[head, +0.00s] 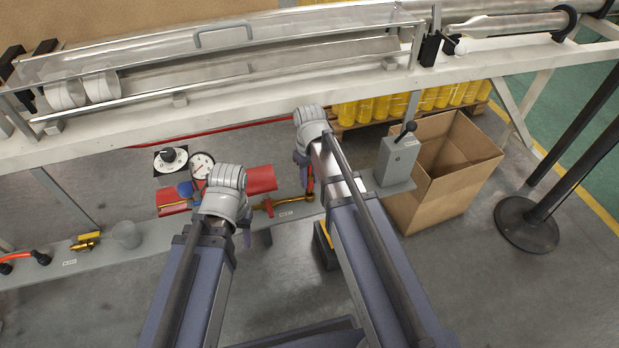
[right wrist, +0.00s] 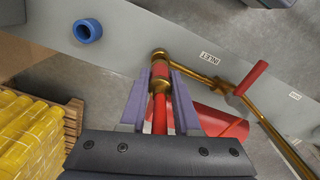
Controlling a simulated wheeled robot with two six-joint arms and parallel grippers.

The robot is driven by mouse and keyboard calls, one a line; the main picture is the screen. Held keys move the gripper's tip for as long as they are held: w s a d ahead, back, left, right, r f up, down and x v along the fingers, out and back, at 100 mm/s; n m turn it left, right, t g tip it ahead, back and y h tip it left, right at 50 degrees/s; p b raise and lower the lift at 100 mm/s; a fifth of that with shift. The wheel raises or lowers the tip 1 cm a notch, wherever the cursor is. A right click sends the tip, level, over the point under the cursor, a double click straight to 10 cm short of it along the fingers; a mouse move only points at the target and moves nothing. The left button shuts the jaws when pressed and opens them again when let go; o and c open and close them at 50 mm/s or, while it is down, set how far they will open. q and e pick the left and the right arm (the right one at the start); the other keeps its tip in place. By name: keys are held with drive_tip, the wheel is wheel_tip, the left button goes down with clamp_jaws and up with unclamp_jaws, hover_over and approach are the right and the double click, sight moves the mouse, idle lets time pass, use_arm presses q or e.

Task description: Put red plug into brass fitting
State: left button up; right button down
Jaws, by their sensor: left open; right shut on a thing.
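My right gripper (right wrist: 161,92) is shut on the red plug (right wrist: 160,115), with one purple finger on each side of it. The plug's far end lines up with the upturned end of the brass fitting (right wrist: 159,54), where a red band and brass rings show. The two overlap in the right wrist view, and I cannot tell how deep the plug sits. In the head view the red plug (head: 310,181) is a thin upright piece under my right gripper (head: 303,160), by the brass pipe's right end. My left gripper (head: 246,229) is open, mostly hidden by its own wrist.
A red-handled valve (right wrist: 251,78) sits on the brass pipe beside the fitting. A blue ring (right wrist: 87,31) is on the grey shelf. A pressure gauge (head: 202,165) stands left of the pipe. A lever box (head: 397,160) and cardboard box (head: 445,170) are to the right.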

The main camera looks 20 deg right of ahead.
drive_tip(key=shift+f+b, duration=1.1)
drive_tip(key=shift+f, duration=0.1)
drive_tip(key=c, duration=0.6)
unclamp_jaws()
drive_tip(key=shift+o, duration=0.2)
drive_tip(key=shift+r, duration=0.2)
wheel_tip(320, 180, up, 8)
drive_tip(key=p, duration=0.8)
drive_tip(key=shift+f, duration=0.2)
